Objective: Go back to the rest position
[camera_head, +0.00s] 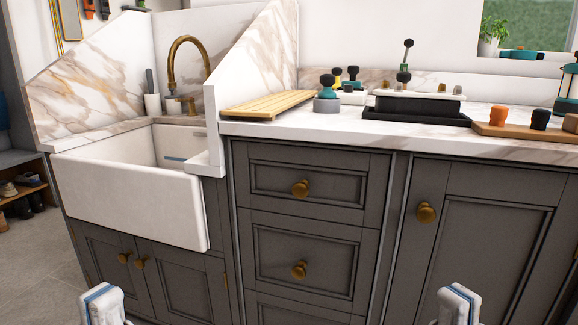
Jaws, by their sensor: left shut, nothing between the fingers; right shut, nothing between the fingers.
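My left gripper (102,304) shows at the bottom edge, left of the middle, as a white end with a blue band. My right gripper (458,304) shows at the bottom edge, right of the middle, and looks the same. Both are shut and empty, low in front of the grey cabinets and apart from them. The rest of both arms is below the picture.
A white sink (128,203) with a brass tap is at the left. A marble worktop (345,132) holds a slatted wooden board (268,104), a black tray (415,116) and several small brushes and jars. Grey drawers (305,222) stand below. Bare floor (38,265) shows at left.

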